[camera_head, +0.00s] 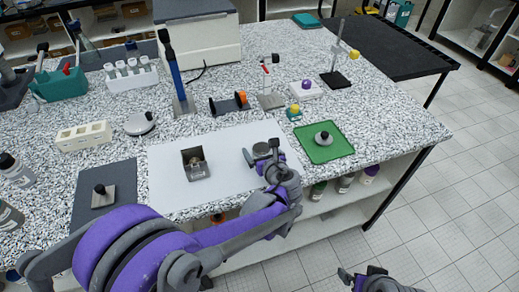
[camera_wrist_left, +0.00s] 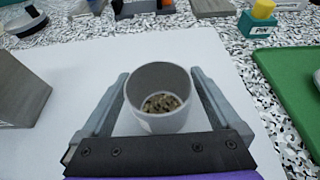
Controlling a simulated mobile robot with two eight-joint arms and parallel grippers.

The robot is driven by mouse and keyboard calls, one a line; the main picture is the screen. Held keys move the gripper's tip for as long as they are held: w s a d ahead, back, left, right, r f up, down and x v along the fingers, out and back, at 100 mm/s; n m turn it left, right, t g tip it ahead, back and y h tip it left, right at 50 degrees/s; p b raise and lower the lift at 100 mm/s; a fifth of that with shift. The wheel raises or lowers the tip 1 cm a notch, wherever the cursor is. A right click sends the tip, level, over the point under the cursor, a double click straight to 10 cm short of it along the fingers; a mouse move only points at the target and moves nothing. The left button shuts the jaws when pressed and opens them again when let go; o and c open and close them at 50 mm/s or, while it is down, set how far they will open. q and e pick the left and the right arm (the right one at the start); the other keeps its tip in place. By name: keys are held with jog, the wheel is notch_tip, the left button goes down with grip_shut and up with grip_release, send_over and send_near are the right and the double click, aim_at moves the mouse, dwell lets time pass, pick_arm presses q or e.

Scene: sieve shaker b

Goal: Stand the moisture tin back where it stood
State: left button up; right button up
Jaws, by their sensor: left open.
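The moisture tin (camera_wrist_left: 158,122) is a grey, open round cup with coarse grains in its bottom. It is upright over the white mat (camera_head: 225,148), near the mat's right side. In the head view the tin (camera_head: 261,149) shows small, partly hidden by my gripper. My left gripper (camera_head: 262,156) is open, with one finger on each side of the tin. In the left wrist view the fingers (camera_wrist_left: 160,75) lie close along the tin's sides; I cannot tell whether they touch it. My right gripper (camera_head: 362,277) is at the bottom edge, away from the table, its jaws unclear.
A square grey container (camera_head: 195,164) with dark contents stands left of the tin on the mat. A green mat (camera_head: 338,150) with a round weight-like object lies to the right. A small teal block with yellow top (camera_head: 294,111) stands behind. Bare mat lies between container and tin.

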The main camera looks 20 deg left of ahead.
pick_arm(q)
jog(key=shift+s+d+r, duration=0.1)
jog(key=shift+s+r, duration=0.1)
jog(key=shift+r, duration=0.05)
jog(key=v, duration=1.1)
jog(key=shift+d, duration=0.1)
jog(key=shift+s+d, duration=0.1)
jog(key=shift+s, duration=0.1)
